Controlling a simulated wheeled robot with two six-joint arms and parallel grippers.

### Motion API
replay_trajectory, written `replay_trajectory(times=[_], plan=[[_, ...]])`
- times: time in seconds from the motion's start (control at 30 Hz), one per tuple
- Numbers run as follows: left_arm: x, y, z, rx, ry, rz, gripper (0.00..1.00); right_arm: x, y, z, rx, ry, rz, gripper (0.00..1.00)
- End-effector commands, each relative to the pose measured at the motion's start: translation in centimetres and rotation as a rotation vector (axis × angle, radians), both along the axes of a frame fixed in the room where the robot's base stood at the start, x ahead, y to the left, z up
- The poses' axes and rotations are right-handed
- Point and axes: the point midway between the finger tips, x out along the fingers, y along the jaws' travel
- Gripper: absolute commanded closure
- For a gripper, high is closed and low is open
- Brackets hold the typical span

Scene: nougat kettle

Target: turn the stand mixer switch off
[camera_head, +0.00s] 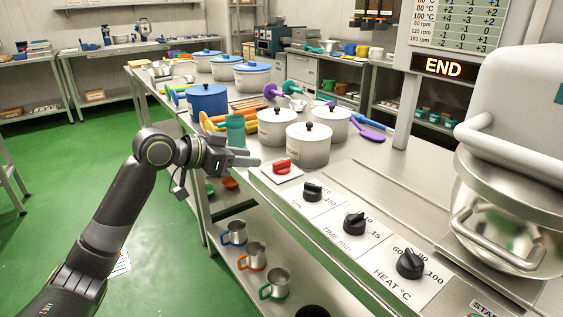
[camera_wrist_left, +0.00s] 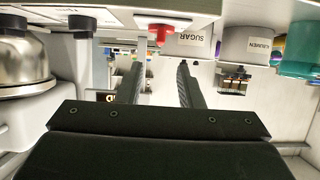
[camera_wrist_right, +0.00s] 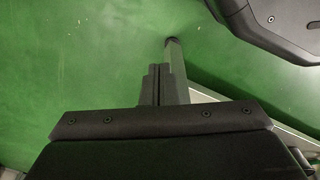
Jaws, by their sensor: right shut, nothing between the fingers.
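A red knob switch (camera_head: 283,166) sits on a white plate at the left end of the row of controls along the counter's front edge. It also shows at the top of the left wrist view (camera_wrist_left: 160,31), beyond and roughly between my fingertips. My left gripper (camera_head: 250,159) is just left of the switch, pointing at it, with a gap between. Its fingers stand apart and empty in the left wrist view (camera_wrist_left: 160,68). The big mixer with its steel bowl (camera_head: 505,225) stands at the right. My right gripper (camera_wrist_right: 158,68) is shut and empty over the green floor.
Three black dials, speed (camera_head: 313,190), time (camera_head: 354,222) and heat (camera_head: 410,263), run right of the switch. White lidded pots (camera_head: 308,150) stand just behind it. A lit END sign (camera_head: 443,67) is above. Mugs (camera_head: 252,256) sit on the lower shelf.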

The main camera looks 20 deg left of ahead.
Motion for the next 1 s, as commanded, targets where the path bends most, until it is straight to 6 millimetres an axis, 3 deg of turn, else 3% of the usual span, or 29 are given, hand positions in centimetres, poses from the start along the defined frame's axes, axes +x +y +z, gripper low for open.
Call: replay_trajectory(times=[0.6,1.0], plan=[[7.2,-5.6,-3.8,-0.003,0.001,0.000,0.66,0.4,0.4,1.1,0.011,0.003,-0.007,1.00],[8.1,-6.3,-4.3,0.000,0.000,0.001,0.66,0.7,0.6,1.5,0.015,-0.004,-0.010,1.00]])
